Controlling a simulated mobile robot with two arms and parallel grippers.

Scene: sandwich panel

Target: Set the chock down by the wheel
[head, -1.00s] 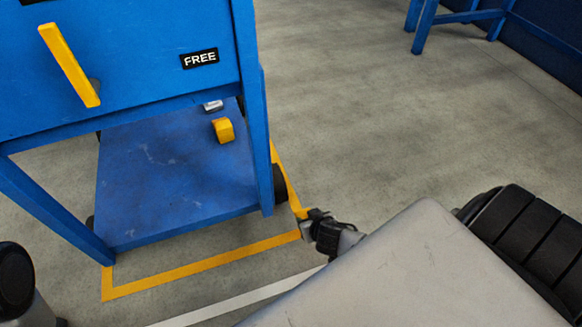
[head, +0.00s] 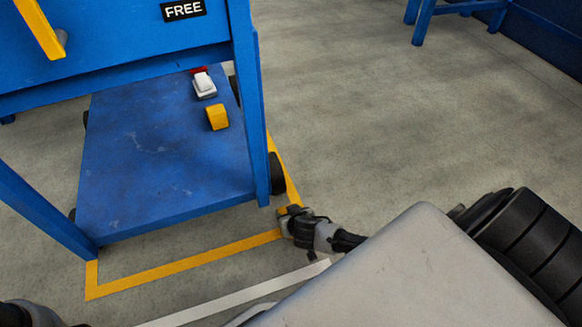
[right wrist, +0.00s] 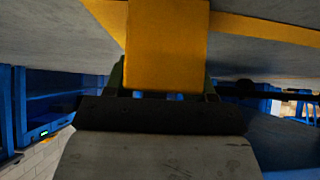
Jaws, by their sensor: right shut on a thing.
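The yellow chock (right wrist: 167,45) fills the upper middle of the right wrist view. My right gripper (right wrist: 167,92) is shut on it. In the head view my right gripper (head: 288,213) is low near the floor, beside the yellow line and just in front of the black wheel (head: 276,173) at the cart's near right corner. Only a little of the held chock shows there, and a small gap separates it from the wheel. I cannot tell whether the chock touches the floor.
The blue cart (head: 170,165) stands inside a yellow floor outline (head: 185,264). Its lower shelf carries another yellow block (head: 217,117), a white item (head: 204,86) and a red one behind. A blue leg (head: 253,120) rises beside the wheel. The floor to the right is clear.

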